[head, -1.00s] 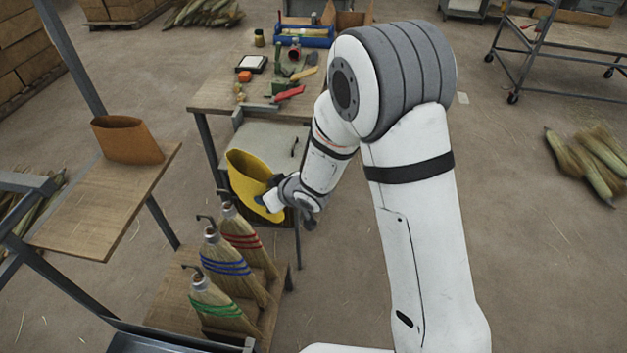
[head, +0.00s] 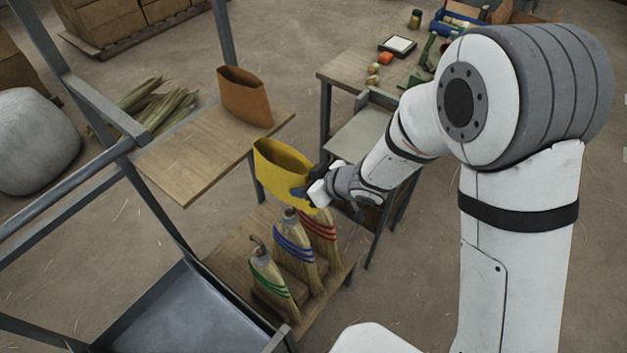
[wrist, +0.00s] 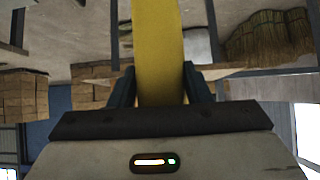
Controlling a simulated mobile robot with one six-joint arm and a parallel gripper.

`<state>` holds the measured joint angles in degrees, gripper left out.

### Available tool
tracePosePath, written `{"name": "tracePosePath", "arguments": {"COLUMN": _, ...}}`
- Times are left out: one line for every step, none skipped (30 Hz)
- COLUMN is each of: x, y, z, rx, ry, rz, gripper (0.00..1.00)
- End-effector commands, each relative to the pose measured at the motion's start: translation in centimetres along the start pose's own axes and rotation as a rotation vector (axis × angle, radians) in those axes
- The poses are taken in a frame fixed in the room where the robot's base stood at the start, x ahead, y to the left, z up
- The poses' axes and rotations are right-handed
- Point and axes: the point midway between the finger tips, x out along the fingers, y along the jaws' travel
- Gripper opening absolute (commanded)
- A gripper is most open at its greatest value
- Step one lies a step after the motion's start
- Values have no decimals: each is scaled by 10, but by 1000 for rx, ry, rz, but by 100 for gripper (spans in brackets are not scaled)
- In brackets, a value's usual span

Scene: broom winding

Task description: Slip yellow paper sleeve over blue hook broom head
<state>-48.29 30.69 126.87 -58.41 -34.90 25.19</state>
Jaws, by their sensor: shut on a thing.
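My gripper (head: 318,192) is shut on the yellow paper sleeve (head: 275,178) at its right side. The sleeve is upright with its open top showing, above the row of brooms. In the wrist view the sleeve (wrist: 158,60) stands between the two fingers. The blue-banded broom head (head: 294,248) stands in the middle of the row, below the sleeve; the top of its hook is hidden or too small to make out. The green-banded broom head (head: 270,281) is nearer, and the red-banded one (head: 322,232) is farther back, partly covered by the sleeve and gripper.
A brown sleeve (head: 244,97) stands on a wooden shelf (head: 190,165) behind and left of the yellow one. The brooms stand on a low wooden board (head: 235,245). Metal frame posts (head: 160,215) rise at the left. A workbench (head: 352,72) with tools is at the back.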

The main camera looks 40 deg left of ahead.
Motion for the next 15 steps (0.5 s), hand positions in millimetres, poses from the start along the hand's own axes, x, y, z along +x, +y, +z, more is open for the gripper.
{"name": "tracePosePath", "arguments": {"x": 1, "y": -1, "z": 1, "rx": -1, "ry": 0, "rz": -2, "gripper": 29}}
{"name": "tracePosePath", "arguments": {"x": 1, "y": -1, "z": 1, "rx": -1, "ry": 0, "rz": -2, "gripper": 29}}
{"name": "tracePosePath", "arguments": {"x": 2, "y": -1, "z": 2, "rx": -1, "ry": -1, "rz": -2, "gripper": 29}}
{"name": "tracePosePath", "arguments": {"x": 3, "y": -1, "z": 3, "rx": -1, "ry": -1, "rz": -2, "gripper": 29}}
{"name": "tracePosePath", "arguments": {"x": 3, "y": -1, "z": 4, "rx": -1, "ry": -1, "rz": -2, "gripper": 29}}
{"name": "tracePosePath", "arguments": {"x": 3, "y": 0, "z": 3, "rx": -2, "ry": 0, "rz": -2, "gripper": 29}}
{"name": "tracePosePath", "arguments": {"x": 3, "y": 0, "z": 4, "rx": -2, "ry": 0, "rz": -1, "gripper": 29}}
{"name": "tracePosePath", "arguments": {"x": 3, "y": 0, "z": 4, "rx": -2, "ry": 0, "rz": -1, "gripper": 29}}
{"name": "tracePosePath", "arguments": {"x": 4, "y": 0, "z": 5, "rx": -1, "ry": 0, "rz": -1, "gripper": 29}}
{"name": "tracePosePath", "arguments": {"x": 4, "y": 0, "z": 6, "rx": -1, "ry": 0, "rz": -1, "gripper": 29}}
{"name": "tracePosePath", "arguments": {"x": 5, "y": 0, "z": 6, "rx": -1, "ry": 0, "rz": -1, "gripper": 29}}
{"name": "tracePosePath", "arguments": {"x": 5, "y": 0, "z": 8, "rx": 0, "ry": 0, "rz": -1, "gripper": 29}}
{"name": "tracePosePath", "arguments": {"x": 5, "y": 0, "z": 8, "rx": 0, "ry": 0, "rz": -1, "gripper": 29}}
{"name": "tracePosePath", "arguments": {"x": 5, "y": 0, "z": 8, "rx": -1, "ry": 0, "rz": -1, "gripper": 29}}
{"name": "tracePosePath", "arguments": {"x": 5, "y": 0, "z": 8, "rx": -1, "ry": 0, "rz": -2, "gripper": 29}}
